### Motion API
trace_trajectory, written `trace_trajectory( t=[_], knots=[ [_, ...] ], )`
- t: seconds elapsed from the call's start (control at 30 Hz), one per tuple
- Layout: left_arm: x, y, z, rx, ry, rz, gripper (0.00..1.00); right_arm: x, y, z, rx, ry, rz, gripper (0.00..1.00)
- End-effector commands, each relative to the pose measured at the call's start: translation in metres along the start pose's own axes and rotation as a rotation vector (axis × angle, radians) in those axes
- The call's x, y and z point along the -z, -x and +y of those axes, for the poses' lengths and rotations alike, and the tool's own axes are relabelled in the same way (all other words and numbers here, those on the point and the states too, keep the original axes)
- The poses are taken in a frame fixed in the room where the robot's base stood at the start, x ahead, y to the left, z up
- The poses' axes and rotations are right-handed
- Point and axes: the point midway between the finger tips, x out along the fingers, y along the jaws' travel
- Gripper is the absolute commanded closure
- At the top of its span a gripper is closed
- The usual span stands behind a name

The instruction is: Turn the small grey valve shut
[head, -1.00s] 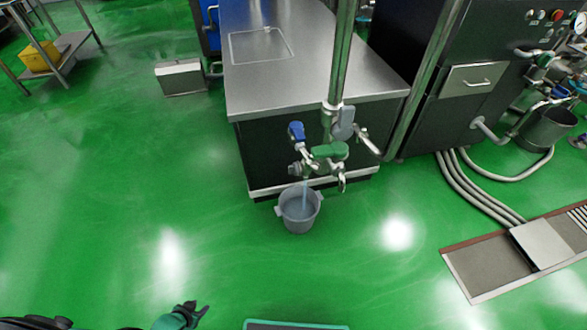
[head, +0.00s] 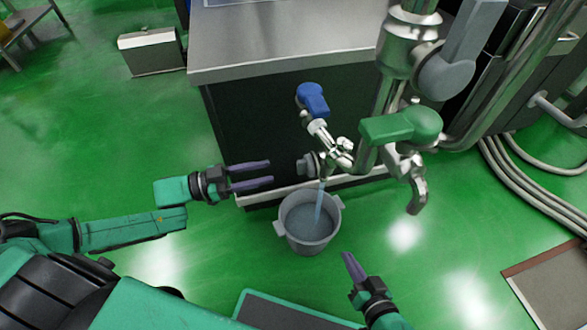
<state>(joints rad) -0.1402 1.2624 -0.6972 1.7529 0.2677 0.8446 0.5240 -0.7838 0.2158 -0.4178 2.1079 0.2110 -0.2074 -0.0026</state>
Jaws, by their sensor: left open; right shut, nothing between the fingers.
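The small grey valve (head: 307,166) is a small ribbed knob low on the steel pipework, beside the spout. A thin stream of water (head: 319,203) falls from the spout into a grey bucket (head: 309,243) on the floor. My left gripper (head: 270,174) is open and empty, its fingers pointing right towards the small grey valve, with a gap between in the picture. My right gripper (head: 347,256) is shut and empty, low in front and to the right of the bucket.
A blue handle (head: 312,98), a green handle (head: 402,126) and a larger grey handle (head: 455,65) are on the same pipework. The steel-topped counter (head: 280,45) stands behind. Hoses (head: 520,180) lie at right.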

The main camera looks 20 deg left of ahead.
Motion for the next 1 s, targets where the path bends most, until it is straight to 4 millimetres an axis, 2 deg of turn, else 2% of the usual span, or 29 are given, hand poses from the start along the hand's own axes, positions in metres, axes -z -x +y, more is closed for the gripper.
trace_trajectory(
  t=[0.1,0.3,0.43,0.63,0.67,0.7,0.77,1.0],
  knots=[
    [-0.004,-0.033,0.000,-0.001,-0.004,0.007,0.54,-0.015,-0.009,0.007,-0.002,-0.003,0.017,1.00],
    [-0.003,-0.073,-0.001,0.001,-0.003,0.001,0.54,-0.026,-0.015,0.011,-0.002,-0.012,0.041,1.00],
    [-0.002,-0.082,0.000,0.001,-0.002,-0.002,0.54,-0.027,-0.016,0.012,-0.002,-0.013,0.046,1.00],
    [-0.001,-0.082,0.000,0.001,-0.002,-0.003,0.54,-0.026,-0.016,0.011,-0.002,-0.013,0.047,1.00],
    [-0.001,-0.082,0.000,0.001,-0.002,-0.003,0.61,-0.026,-0.016,0.011,-0.002,-0.013,0.046,1.00],
    [-0.001,-0.082,0.000,0.001,-0.002,-0.003,0.77,-0.026,-0.016,0.011,-0.002,-0.013,0.046,1.00],
    [-0.001,-0.082,0.000,0.001,-0.002,-0.003,1.00,-0.026,-0.016,0.011,-0.002,-0.013,0.046,1.00],
    [-0.001,-0.081,0.000,0.001,-0.004,-0.003,1.00,-0.026,-0.016,0.011,-0.002,-0.013,0.046,1.00]
  ],
)
